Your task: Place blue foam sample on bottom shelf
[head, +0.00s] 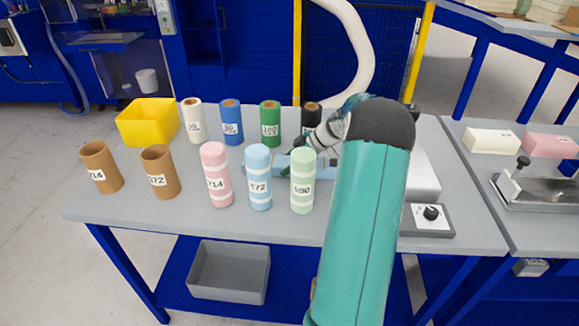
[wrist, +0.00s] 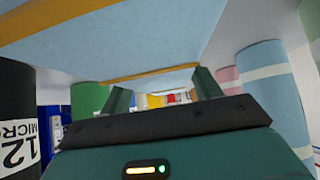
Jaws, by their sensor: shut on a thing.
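My gripper (head: 313,150) is at the middle of the table, among the standing rolls. It is shut on a light blue foam sample (head: 281,166), which is low over the tabletop; I cannot tell whether it touches it. The sample is partly hidden by the front rolls and my arm. In the wrist view the light blue foam (wrist: 130,40) with orange edges fills the upper area, and the two fingers of my gripper (wrist: 163,90) reach up to it. The blue bottom shelf (head: 292,282) is under the table.
Pink (head: 215,174), light blue (head: 258,178) and light green (head: 302,181) rolls stand close in front of the sample. Green (head: 270,124) and black (head: 311,118) rolls stand behind. A grey bin (head: 228,272) is on the shelf's left part. A dial box (head: 428,218) is right.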

